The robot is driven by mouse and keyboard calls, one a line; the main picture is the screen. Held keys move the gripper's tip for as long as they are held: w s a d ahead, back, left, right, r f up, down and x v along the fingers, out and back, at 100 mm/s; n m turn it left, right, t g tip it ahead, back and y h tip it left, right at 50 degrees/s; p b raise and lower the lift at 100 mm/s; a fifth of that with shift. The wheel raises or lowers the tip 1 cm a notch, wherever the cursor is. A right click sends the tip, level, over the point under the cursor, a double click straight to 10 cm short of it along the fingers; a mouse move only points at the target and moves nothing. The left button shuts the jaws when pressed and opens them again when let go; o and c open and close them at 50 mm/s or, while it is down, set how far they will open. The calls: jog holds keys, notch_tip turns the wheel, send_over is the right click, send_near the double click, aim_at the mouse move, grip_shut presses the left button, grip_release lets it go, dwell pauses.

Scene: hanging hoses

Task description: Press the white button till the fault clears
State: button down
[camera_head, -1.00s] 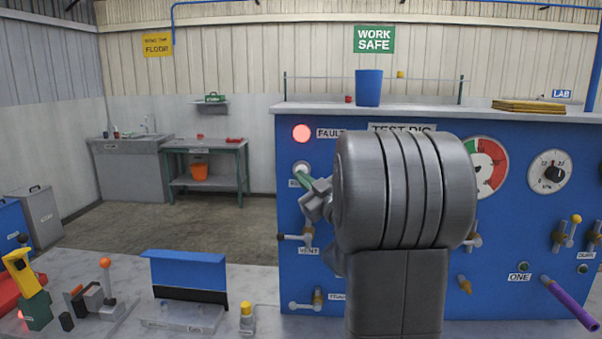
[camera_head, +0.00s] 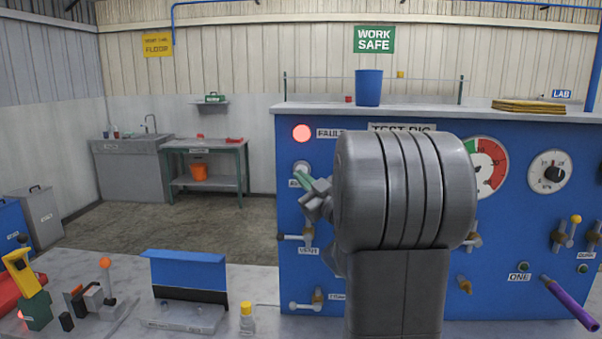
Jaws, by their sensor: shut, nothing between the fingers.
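The white button (camera_head: 301,167) is on the blue test rig panel (camera_head: 335,270), below the fault lamp. The red fault lamp (camera_head: 302,132) is lit, with a FAULT label beside it. My gripper (camera_head: 303,177) is shut and empty. Its greenish fingertips overlap the lower part of the button in the picture; I cannot tell whether they touch it or whether it is pushed in. The label under the button is partly hidden by the fingers. My grey arm hides the middle of the panel.
A valve handle (camera_head: 308,236) sits on the panel below my gripper, with another valve (camera_head: 317,300) lower down. A blue cup (camera_head: 368,88) stands on the rig's top. A yellow-capped bottle (camera_head: 247,316) stands on the bench at the panel's left.

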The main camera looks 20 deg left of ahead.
jog(key=shift+w, duration=0.15)
jog(key=shift+w+a, duration=0.1)
jog(key=shift+w, duration=0.15)
jog(key=shift+w+a+b, duration=0.1)
jog(key=shift+w+b, duration=0.25)
jog(key=shift+w, duration=0.15)
dwell(1.0)
jog(key=shift+s, duration=0.15)
dwell(0.7)
jog(key=shift+s+d+b, duration=0.2)
jog(key=shift+s+b, duration=0.35)
jog(key=shift+s, duration=0.15)
jog(key=shift+s, duration=0.1)
